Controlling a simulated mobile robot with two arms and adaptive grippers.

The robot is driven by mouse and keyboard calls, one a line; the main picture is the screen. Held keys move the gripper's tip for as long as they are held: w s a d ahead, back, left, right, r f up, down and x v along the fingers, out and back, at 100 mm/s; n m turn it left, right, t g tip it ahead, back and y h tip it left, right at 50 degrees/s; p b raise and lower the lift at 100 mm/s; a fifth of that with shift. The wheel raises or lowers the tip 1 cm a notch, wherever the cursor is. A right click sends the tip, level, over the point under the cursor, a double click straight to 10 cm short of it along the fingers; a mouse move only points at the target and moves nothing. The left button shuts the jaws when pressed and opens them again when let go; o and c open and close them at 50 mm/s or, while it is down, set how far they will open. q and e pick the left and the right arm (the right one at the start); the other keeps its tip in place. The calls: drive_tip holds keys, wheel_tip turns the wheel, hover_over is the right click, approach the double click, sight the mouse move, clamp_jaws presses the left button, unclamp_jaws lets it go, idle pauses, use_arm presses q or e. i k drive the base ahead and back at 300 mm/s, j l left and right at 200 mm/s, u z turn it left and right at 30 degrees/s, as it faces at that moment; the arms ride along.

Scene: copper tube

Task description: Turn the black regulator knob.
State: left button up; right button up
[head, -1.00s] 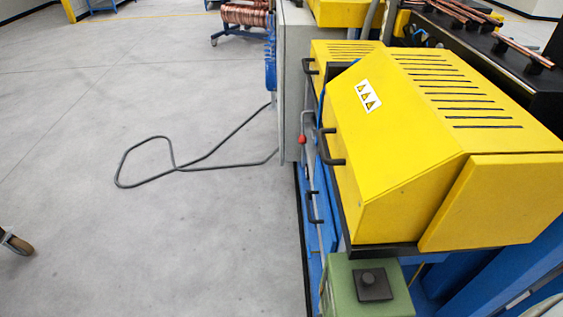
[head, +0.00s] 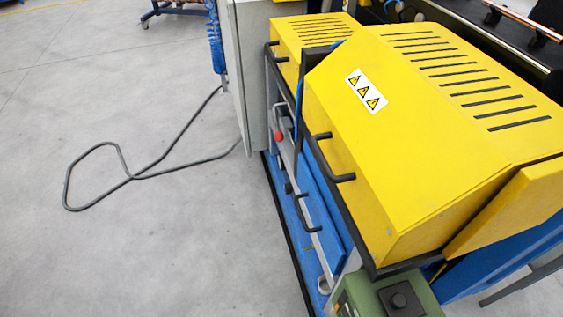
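A black knob (head: 399,299) on a square black plate sits on top of a green box (head: 370,296) at the bottom of the head view, right of centre. The green box is partly cut off by the lower edge. I cannot tell for sure whether this knob is the regulator knob. Neither of my grippers is in view.
A large yellow machine hood (head: 400,140) with black handles and a warning label fills the right side. A red-tipped lever (head: 278,135) and a grey cabinet (head: 250,70) stand left of it. A grey cable (head: 120,160) loops on the open floor at left.

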sight(287, 188)
drive_tip(key=z, duration=0.65)
drive_tip(key=i+j+z, duration=0.15)
drive_tip(key=j+z, duration=0.2)
drive_tip(key=z, duration=0.15)
drive_tip(key=j+z, duration=0.75)
drive_tip(key=z, duration=0.2)
drive_tip(key=j+z, duration=0.5)
drive_tip(key=l, duration=0.1)
